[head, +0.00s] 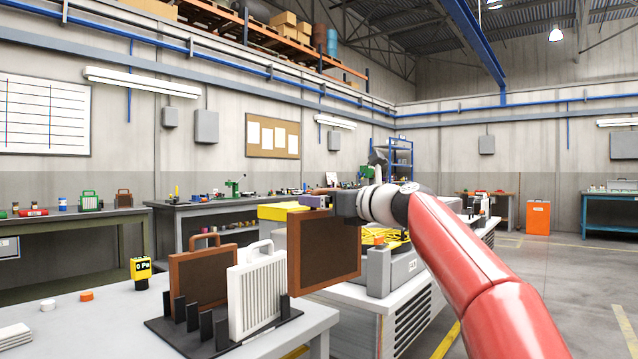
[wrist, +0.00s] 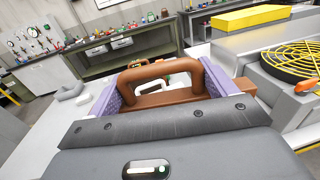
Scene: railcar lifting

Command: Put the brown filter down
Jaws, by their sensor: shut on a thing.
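The brown filter (head: 323,250) hangs upright from my gripper (head: 318,202), a dark panel in a brown frame, clear of the rack. In the wrist view its brown handle (wrist: 160,68) lies between the purple fingers of my gripper (wrist: 163,85), which is shut on it. On the grey table (head: 110,318) at the lower left, a black slotted rack (head: 188,325) holds another brown filter (head: 200,268) and a white filter (head: 257,292). The held filter is right of the white one in the head view.
A yellow gauge reading 0 Pa (head: 141,270), a white cap and an orange cap (head: 87,296) stand left of the rack. A grey machine with a yellow fan guard (head: 396,240) stands right of the held filter. Free tabletop lies in front of the gauge.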

